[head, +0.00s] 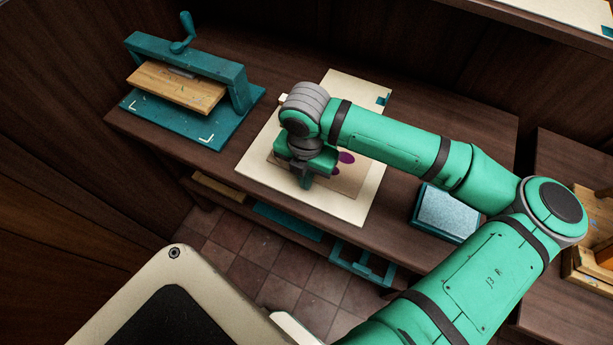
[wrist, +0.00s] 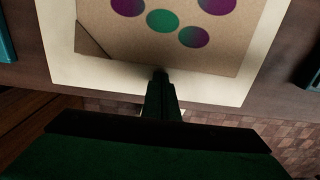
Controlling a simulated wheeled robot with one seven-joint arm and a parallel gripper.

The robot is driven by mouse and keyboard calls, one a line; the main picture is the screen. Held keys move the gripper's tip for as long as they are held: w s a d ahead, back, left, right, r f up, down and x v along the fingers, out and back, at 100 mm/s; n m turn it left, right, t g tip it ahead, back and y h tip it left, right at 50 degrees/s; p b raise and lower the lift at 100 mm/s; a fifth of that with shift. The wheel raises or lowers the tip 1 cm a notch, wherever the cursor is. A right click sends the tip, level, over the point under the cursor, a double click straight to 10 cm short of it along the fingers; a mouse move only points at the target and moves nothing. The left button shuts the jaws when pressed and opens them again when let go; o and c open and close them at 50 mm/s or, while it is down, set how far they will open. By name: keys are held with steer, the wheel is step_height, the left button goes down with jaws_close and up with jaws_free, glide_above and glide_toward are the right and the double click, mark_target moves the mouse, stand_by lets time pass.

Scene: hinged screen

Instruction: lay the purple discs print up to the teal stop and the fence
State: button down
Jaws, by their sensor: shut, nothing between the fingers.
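The purple discs print (head: 346,184) is a brown sheet lying on a cream board (head: 258,162), partly hidden by my arm. The wrist view shows its purple discs (wrist: 217,6) around a green one, and a darker triangle at its lower left corner. The teal stop (head: 382,98) is a small patch near the board's far right corner, apart from the print. I cannot make out the fence for certain. My gripper (head: 305,182) is shut and empty, pointing down at the print's near edge; its fingertips (wrist: 160,72) overlap that edge. Contact cannot be told.
A teal press (head: 240,88) with a wooden block stands at the left of the bench. A teal tray with a pale blue top (head: 448,212) lies right of the board. Wooden parts (head: 592,235) are at far right. Teal items sit below the bench top.

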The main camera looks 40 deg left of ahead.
steer(key=shift+r, duration=0.1)
step_height(320, 180, up, 7)
stand_by(0.7)
